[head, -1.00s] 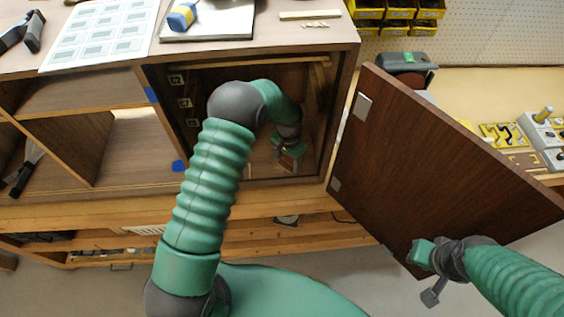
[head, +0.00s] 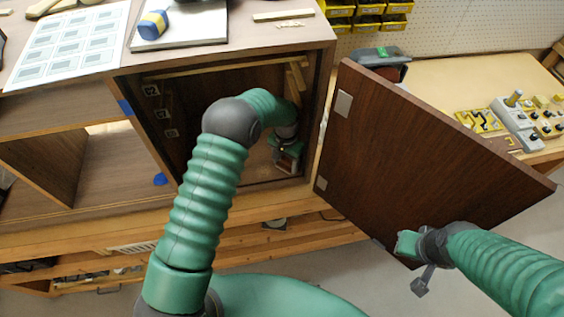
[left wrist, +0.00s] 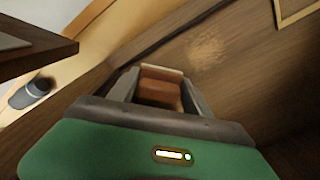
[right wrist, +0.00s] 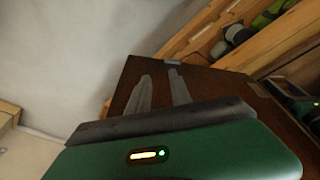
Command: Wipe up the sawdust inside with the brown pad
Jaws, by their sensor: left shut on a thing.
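My left arm reaches into the open cabinet (head: 222,187). My left gripper (head: 288,158) is inside, low near the right wall, shut on the brown pad (left wrist: 160,87). In the left wrist view the pad sits between the two fingers, over the wooden cabinet floor. A pale patch of sawdust (left wrist: 205,52) lies on that floor just beyond the pad. In the head view the arm hides part of the cabinet floor. My right gripper (right wrist: 161,72) has its fingers apart, in front of the brown door (head: 430,150), at the door's lower edge in the head view.
The door stands swung open to the right. Open shelves lie left of the cabinet. A sander-like tool (head: 380,58) stands behind the door.

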